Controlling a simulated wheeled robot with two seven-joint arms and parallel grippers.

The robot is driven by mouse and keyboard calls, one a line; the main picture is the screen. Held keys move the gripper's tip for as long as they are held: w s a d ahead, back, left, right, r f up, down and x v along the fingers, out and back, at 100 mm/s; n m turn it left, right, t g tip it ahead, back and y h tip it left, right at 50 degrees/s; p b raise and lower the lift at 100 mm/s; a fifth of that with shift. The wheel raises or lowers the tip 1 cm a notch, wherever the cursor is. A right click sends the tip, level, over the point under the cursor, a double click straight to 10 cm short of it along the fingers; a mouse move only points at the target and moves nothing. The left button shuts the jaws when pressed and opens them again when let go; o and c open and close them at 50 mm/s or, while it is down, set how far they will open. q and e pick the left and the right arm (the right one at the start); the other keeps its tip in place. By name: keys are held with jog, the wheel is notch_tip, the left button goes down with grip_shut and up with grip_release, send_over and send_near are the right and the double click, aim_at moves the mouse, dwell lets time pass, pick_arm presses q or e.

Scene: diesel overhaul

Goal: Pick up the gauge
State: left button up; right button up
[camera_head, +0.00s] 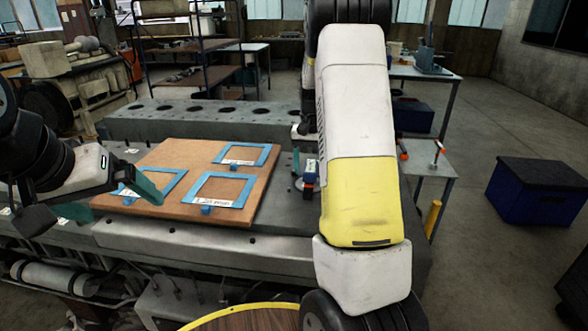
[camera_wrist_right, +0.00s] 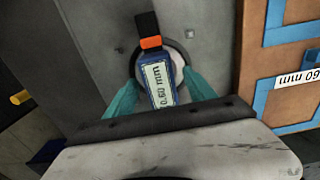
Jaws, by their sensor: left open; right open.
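The gauge (camera_wrist_right: 160,85) is a small blue block with a "0.60 mm" display, an orange band and a dark end. It lies over a round pale disc on the grey metal surface in the right wrist view. My right gripper (camera_wrist_right: 163,88) is open, with one teal finger on each side of the gauge; contact cannot be told. In the head view the gauge (camera_head: 309,176) shows just left of my right arm, which hides much of that gripper. My left gripper (camera_head: 115,196) is open and empty over the left edge of the brown board.
The brown board (camera_head: 180,153) carries several blue square frames with white labels, one reading "60 mm" in the wrist view. A grey block with round holes (camera_head: 180,121) lies behind it. A side table (camera_head: 426,158) and a blue crate (camera_head: 538,190) stand at right.

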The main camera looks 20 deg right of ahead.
grip_shut()
jog(key=shift+r, duration=0.15)
